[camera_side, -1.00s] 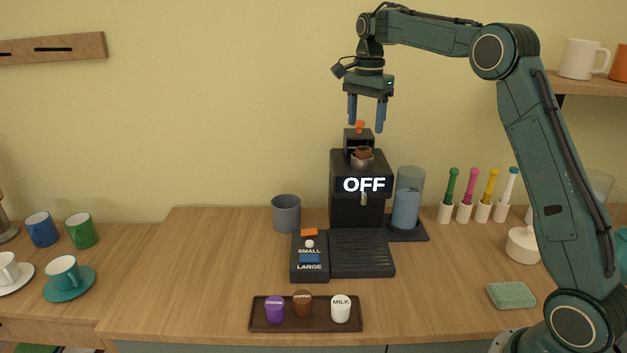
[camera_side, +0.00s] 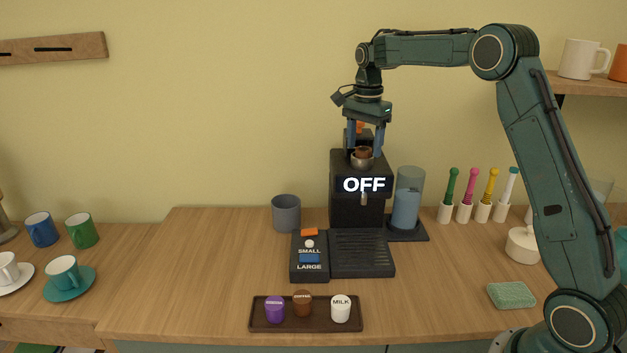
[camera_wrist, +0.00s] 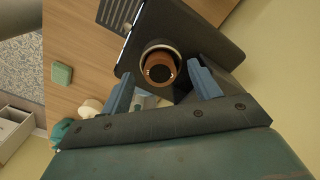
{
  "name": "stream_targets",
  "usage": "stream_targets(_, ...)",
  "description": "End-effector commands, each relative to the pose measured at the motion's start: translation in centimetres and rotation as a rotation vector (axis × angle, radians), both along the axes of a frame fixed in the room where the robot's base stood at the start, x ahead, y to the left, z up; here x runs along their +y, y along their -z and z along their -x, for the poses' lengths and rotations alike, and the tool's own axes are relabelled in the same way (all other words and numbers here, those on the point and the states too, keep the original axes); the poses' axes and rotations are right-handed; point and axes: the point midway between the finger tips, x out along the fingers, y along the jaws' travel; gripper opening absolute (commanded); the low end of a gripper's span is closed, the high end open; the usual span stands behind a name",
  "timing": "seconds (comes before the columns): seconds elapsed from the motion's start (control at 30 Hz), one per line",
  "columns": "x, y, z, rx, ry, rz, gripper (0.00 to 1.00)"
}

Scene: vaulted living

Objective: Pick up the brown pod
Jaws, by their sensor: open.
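A brown pod (camera_side: 362,152) sits in the metal cup-shaped holder (camera_side: 362,163) at the top of the black coffee machine (camera_side: 345,208). It also shows in the wrist view (camera_wrist: 159,72), inside the round holder between my fingertips. My gripper (camera_side: 365,152) is open, pointing down, with its two blue fingers on either side of the pod and holder. In the wrist view its fingers (camera_wrist: 160,88) stand apart. Whether either finger touches the pod cannot be told. A second brown pod (camera_side: 302,304), labelled, stands on the dark tray (camera_side: 355,325) between a purple pod (camera_side: 275,309) and a white milk pod (camera_side: 341,309).
The machine's orange-tipped raised lid (camera_side: 360,126) is close behind my fingers. A blue water tank (camera_side: 406,205) stands right of the machine, a grey cup (camera_side: 286,213) left. Several coloured-handled tools (camera_side: 472,195) stand farther right.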

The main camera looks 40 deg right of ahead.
Motion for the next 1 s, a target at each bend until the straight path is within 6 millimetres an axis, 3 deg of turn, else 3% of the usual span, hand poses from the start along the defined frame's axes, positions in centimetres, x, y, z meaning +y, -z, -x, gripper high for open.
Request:
stream_targets(0.6,0.00,0.65,0.01,0.000,0.000,0.000,0.62)
stream_targets(0.87,0.00,0.65,0.01,0.000,0.000,0.000,0.15)
stream_targets(1.0,0.00,0.65,0.01,0.000,0.000,0.000,0.14)
